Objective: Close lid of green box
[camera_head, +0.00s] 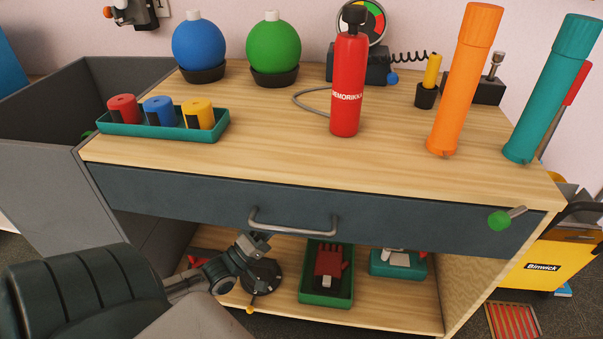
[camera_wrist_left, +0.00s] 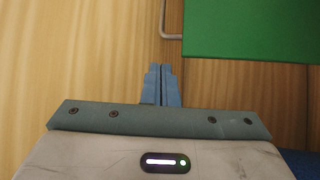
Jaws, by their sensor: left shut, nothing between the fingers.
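A flat green panel (camera_wrist_left: 250,30) fills the upper right of the left wrist view; I cannot tell whether it is the green box's lid or another part. A bent grey metal bar (camera_wrist_left: 164,18) runs beside its left edge. My left gripper (camera_wrist_left: 161,68) is shut, with its blue fingertips together and empty, apart from the panel and below-left of it in the picture. In the head view an open green tray-like box (camera_head: 325,298) with a red glove-like item (camera_head: 330,265) stands on the lower shelf; no lid is clearly seen. My right gripper is not in view.
A workbench (camera_head: 270,160) has a dark drawer with a metal handle (camera_head: 293,229) above the lower shelf (camera_head: 390,313). A teal box (camera_head: 385,268) stands right of the green box. A red bottle (camera_head: 346,90) and orange (camera_head: 463,80) and teal (camera_head: 550,85) cylinders stand on top.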

